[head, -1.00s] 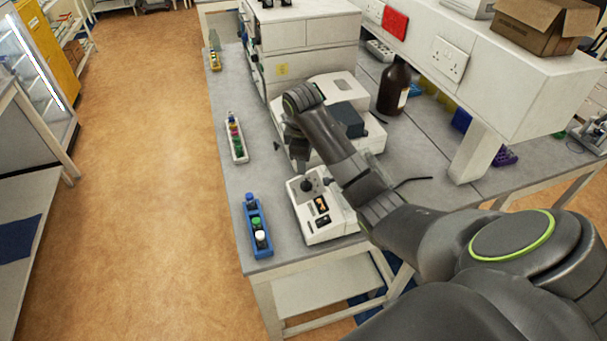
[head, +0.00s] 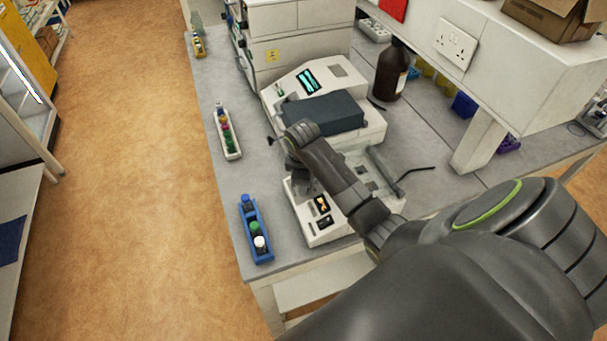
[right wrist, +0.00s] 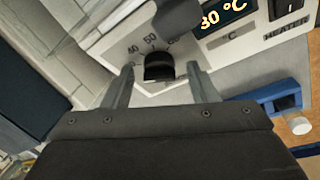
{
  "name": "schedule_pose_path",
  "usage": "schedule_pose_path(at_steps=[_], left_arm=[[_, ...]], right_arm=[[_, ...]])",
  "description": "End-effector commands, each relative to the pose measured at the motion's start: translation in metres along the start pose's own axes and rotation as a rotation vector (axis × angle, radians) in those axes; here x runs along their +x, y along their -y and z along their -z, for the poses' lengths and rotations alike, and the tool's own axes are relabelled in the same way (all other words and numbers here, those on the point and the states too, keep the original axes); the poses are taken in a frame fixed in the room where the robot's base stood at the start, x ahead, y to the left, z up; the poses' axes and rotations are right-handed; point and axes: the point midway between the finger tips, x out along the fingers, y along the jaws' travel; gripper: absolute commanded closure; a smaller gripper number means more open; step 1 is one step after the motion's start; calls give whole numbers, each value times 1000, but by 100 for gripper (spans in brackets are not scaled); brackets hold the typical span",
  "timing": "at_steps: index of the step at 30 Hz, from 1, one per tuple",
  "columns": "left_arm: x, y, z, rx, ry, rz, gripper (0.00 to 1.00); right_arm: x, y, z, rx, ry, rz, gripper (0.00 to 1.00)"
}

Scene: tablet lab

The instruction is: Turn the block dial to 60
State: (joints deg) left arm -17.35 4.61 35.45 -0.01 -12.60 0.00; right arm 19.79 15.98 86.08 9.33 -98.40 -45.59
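The white heater unit (head: 318,232) stands near the front edge of the bench. Its black dial (right wrist: 159,67) shows in the right wrist view, with marks 40, 50 and a partly covered number around it. My right gripper (right wrist: 160,70) is open, with one finger on each side of the dial and a gap visible on both sides. In the head view my right arm hides the dial. I cannot tell where the dial points. My left gripper is not in view.
A dark rounded part (right wrist: 178,18) stands beyond the dial. A blue rack (head: 246,222) of capped vials sits left of the unit, and a white rack (head: 232,152) lies farther back. A larger white instrument (head: 368,140) and a brown bottle (head: 390,72) stand behind.

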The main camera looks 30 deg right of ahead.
Motion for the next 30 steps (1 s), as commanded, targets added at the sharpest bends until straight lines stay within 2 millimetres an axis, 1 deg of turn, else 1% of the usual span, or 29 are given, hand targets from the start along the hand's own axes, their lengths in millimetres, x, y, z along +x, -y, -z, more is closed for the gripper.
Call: schedule_pose_path(at_steps=[1, 9, 10, 20, 26, 30], left_arm=[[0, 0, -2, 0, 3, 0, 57], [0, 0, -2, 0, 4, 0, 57], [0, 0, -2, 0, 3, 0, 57], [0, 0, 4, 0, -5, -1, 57], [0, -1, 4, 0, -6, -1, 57], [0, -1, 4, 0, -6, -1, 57]], right_arm=[[0, 0, 0, 0, 0, 0, 53], [0, 0, 0, 0, 0, 1, 89], [0, 0, 0, 0, 0, 1, 91], [0, 1, 0, 48, -1, -12, 91], [1, 3, 1, 161, -2, -47, 91], [1, 4, 1, 275, -2, -84, 91]])
